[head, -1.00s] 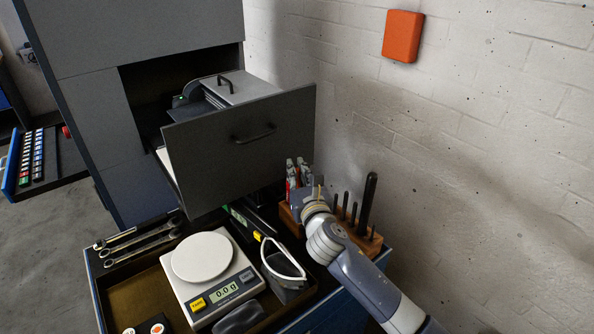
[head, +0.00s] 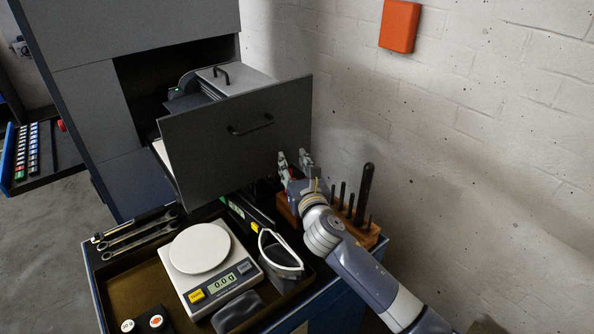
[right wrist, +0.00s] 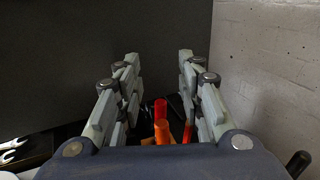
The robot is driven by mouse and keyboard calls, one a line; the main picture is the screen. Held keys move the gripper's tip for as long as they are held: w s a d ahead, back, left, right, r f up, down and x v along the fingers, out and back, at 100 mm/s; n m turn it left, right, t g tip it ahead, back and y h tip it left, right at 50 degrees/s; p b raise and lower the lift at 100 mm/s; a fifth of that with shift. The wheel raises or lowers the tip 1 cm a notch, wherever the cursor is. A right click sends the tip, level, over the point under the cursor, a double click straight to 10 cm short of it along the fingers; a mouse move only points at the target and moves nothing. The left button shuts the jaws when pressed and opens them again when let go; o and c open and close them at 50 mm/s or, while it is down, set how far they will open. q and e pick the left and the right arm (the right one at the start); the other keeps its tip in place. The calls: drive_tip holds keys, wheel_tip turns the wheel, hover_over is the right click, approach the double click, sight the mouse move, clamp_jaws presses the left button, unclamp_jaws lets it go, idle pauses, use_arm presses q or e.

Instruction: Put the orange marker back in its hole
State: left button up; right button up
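My right gripper (head: 293,164) is over the left end of the wooden tool block (head: 368,237), in front of the grey drawer. Its fingers are spread apart in the right wrist view (right wrist: 158,62). An orange cylinder, which looks like the orange marker (right wrist: 161,131), shows low between the fingers with a gap on both sides. A redder cylinder (right wrist: 160,108) shows just beyond it. The orange cylinder's lower end is hidden by my gripper body, so I cannot tell how it sits in a hole. My left gripper is not in view.
The open grey drawer front (head: 240,135) stands close behind my right gripper. Dark tools (head: 365,192) stand upright in the block's right part. The white wall is at right.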

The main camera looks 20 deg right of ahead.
drive_tip(key=s, duration=1.2)
drive_tip(key=shift+a, duration=0.25)
drive_tip(key=shift+w, duration=0.1)
